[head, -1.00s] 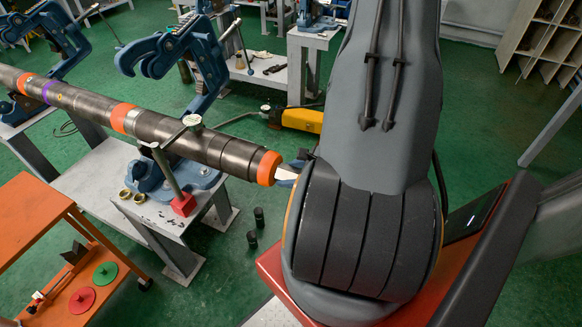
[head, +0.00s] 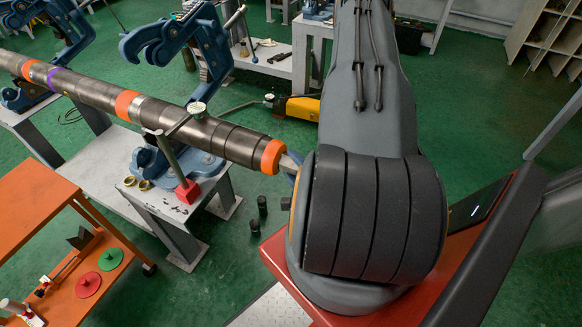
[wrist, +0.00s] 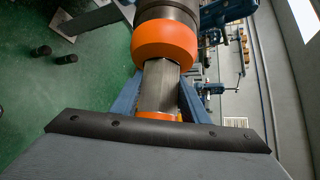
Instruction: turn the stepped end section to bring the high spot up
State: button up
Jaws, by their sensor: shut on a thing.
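The long dark pipe (head: 100,91) has orange bands and a purple band, and runs from the left to my arm. Its stepped end section (head: 232,143) finishes in an orange collar (head: 272,157). In the wrist view the collar (wrist: 163,42) has a grey flat-sided stub (wrist: 160,86) sticking out of it. My gripper (wrist: 161,93) is shut on this stub, one blue finger on each side. In the head view my arm hides most of the gripper. A round dial gauge (head: 197,109) on a post with a red base (head: 187,191) stands at the pipe; its reading is too small to tell.
A blue vise (head: 180,50) stands with its hooked upper part raised behind the pipe. Its base is on a grey bench (head: 180,222) with brass rings (head: 145,185). An orange cart (head: 30,200) is at the left. Dark cylinders (head: 262,205) stand on the green floor.

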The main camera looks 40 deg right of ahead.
aim_at(297, 171)
jog(key=shift+s+f+n+h+b, duration=0.1)
jog(key=shift+f+n+h+b, duration=0.1)
jog(key=shift+n+h+b, duration=0.15)
dwell(0.4)
jog(key=o, duration=1.1)
jog(key=shift+t, duration=0.3)
jog(key=shift+c, duration=0.2)
jog(key=shift+r, duration=0.1)
jog(key=p+v, duration=0.3)
jog(key=v, duration=0.2)
jog(key=shift+s+r, duration=0.15)
jog(key=shift+s, duration=0.1)
jog(key=shift+p+v, duration=0.55)
jog(key=shift+v, duration=0.55)
